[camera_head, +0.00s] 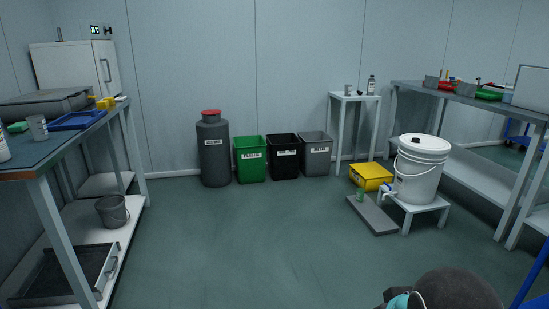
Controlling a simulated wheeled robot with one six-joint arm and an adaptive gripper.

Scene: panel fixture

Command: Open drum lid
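A dark grey drum (214,157) stands upright on the floor by the back wall. It has a narrower neck with a red lid (211,113) on top, and the lid looks closed. A pale label is on the drum's front, too small to read. A white bucket (419,180) with a white lid (424,144) and a tap near its base stands on a low white stand at the right. My gripper is not in view. A dark rounded part at the bottom right looks like part of my arm.
Green (250,170), black (283,168) and grey (315,160) bins stand in a row right of the drum. A workbench (40,182) is at the left, another (470,108) at the right. A yellow box (371,176) is by the bucket. The middle floor is clear.

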